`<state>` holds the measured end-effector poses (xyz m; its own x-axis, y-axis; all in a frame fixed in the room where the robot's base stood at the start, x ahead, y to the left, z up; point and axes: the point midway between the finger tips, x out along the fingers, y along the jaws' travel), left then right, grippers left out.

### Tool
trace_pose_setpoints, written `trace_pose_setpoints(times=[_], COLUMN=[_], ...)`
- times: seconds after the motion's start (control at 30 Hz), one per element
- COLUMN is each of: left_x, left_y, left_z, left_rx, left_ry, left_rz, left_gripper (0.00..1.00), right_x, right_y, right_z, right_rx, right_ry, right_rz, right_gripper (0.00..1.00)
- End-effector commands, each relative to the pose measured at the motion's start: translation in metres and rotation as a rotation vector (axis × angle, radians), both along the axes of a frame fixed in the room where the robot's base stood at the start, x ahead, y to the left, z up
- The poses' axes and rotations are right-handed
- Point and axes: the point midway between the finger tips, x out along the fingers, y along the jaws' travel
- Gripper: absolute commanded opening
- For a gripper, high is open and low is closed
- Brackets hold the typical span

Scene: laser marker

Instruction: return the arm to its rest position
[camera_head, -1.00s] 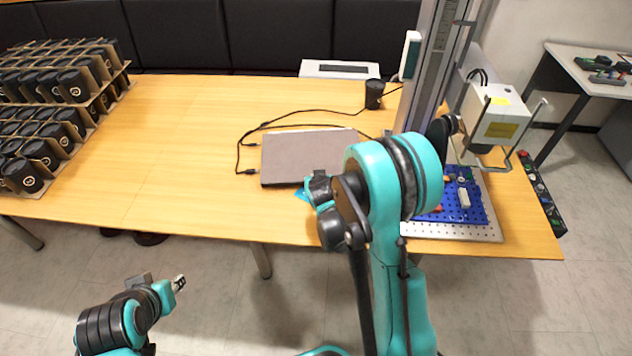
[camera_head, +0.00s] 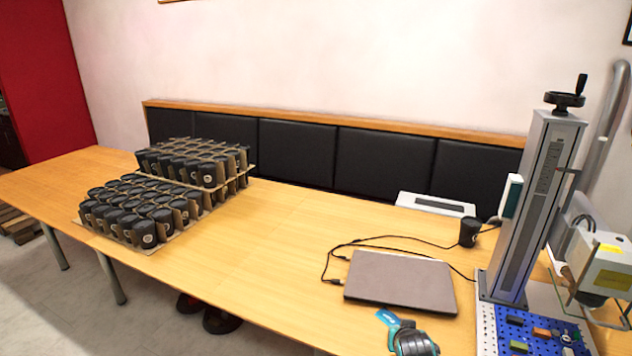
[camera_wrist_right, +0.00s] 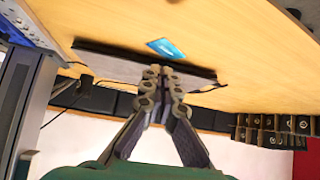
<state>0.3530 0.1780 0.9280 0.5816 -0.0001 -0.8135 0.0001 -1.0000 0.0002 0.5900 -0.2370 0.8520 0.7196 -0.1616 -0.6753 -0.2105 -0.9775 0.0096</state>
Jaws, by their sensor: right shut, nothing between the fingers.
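My right gripper (camera_wrist_right: 163,72) is in the middle of the right wrist view, its two dark fingers together and empty. In that view the picture is tilted over, and the fingertips overlap the edge of the closed laptop (camera_wrist_right: 108,66) near a blue card (camera_wrist_right: 166,48). I cannot tell how far they are from it. In the head view only a small teal and black part of my arm (camera_head: 414,343) shows at the bottom edge, in front of the laptop (camera_head: 400,282). My left gripper is in neither current view.
The laser marker column (camera_head: 532,210) stands at the right, over a blue perforated plate (camera_head: 492,341) with small parts. Crates of black cups (camera_head: 150,205) sit on the left of the wooden table (camera_head: 262,268). A single black cup (camera_head: 469,233) and loose cables lie behind the laptop.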

Motion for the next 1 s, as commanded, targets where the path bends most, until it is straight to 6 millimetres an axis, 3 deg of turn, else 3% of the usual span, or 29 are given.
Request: trace_pose_setpoints(times=[0.1,0.3,0.6,0.8,1.0], left_x=[0.000,0.000,0.000,0.000,0.000], left_y=[0.000,0.000,0.000,0.000,0.000], left_z=[0.000,0.000,0.000,0.000,0.000], left_rx=[0.000,0.000,0.000,0.000,0.000], left_ry=[0.000,0.000,0.000,0.000,0.000], left_rz=[0.000,0.000,0.000,0.000,0.000], left_gripper=[0.32,0.32,0.32,0.32,0.32], right_x=[-0.038,-0.106,-0.206,-0.235,-0.237], right_y=[0.011,0.029,0.052,0.058,0.059], right_z=[0.032,0.067,0.079,0.076,0.076], right_rx=[0.005,0.013,0.026,0.030,0.031], right_ry=[0.038,0.101,0.182,0.205,0.207], right_rz=[0.031,0.091,0.178,0.207,0.210], right_gripper=[0.00,0.00,0.00,0.00,0.00])
